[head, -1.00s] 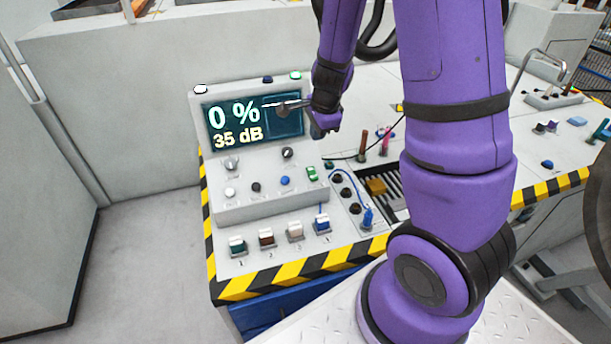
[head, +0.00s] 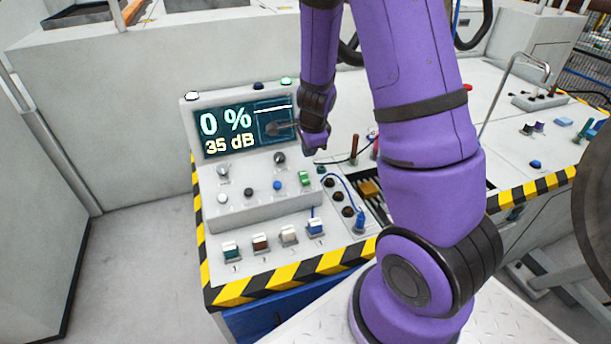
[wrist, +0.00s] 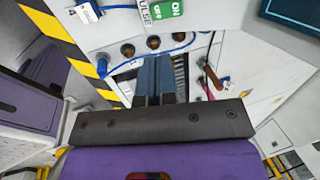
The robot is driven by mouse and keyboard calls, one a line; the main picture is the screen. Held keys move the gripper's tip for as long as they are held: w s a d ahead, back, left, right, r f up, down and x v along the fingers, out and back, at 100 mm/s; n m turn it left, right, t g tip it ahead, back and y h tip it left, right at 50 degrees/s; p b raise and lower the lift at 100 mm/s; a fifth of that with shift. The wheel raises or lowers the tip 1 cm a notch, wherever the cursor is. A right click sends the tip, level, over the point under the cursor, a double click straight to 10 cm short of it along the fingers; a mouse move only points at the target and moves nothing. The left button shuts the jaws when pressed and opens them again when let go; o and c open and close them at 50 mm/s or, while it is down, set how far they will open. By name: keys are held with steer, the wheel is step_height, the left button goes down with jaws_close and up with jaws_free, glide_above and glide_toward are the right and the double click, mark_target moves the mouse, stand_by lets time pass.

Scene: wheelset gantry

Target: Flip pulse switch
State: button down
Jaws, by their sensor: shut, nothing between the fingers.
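The pulse switch is a green rocker (head: 304,178) on the sloped face of the control box, at the right end of its row of knobs. In the wrist view the green switch (wrist: 163,10) shows at the top edge, with "ON" on it and part of the word "PULSE" beside it.
The display (head: 222,133) reads 0 % and 35 dB. Black sockets and a blue cable (head: 360,220) lie right of the switch. Several numbered rocker switches (head: 260,243) stand in front. A brown-handled probe (head: 354,148) stands upright behind the sockets. Striped edging (head: 290,275) borders the bench.

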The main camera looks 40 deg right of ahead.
mark_target(303, 175)
steer(key=shift+x, duration=6.2)
steer(key=shift+s+a+f, duration=0.1)
steer(key=shift+s+f, duration=0.05)
steer(key=shift+f, duration=0.15)
steer(key=shift+w+d+r, duration=0.15)
steer(key=shift+w+r, duration=0.05)
steer(key=shift+w, duration=0.25)
steer(key=shift+w+d+r, duration=0.15)
steer(key=shift+w+r, duration=0.05)
steer(key=shift+w, duration=0.2)
steer(key=shift+r, duration=0.1)
steer(key=d+v, duration=0.1)
steer(key=v, duration=1.2)
steer(key=shift+s+a+r, duration=0.2)
steer(key=shift+a+r, duration=0.15)
steer(key=shift+a, duration=0.2)
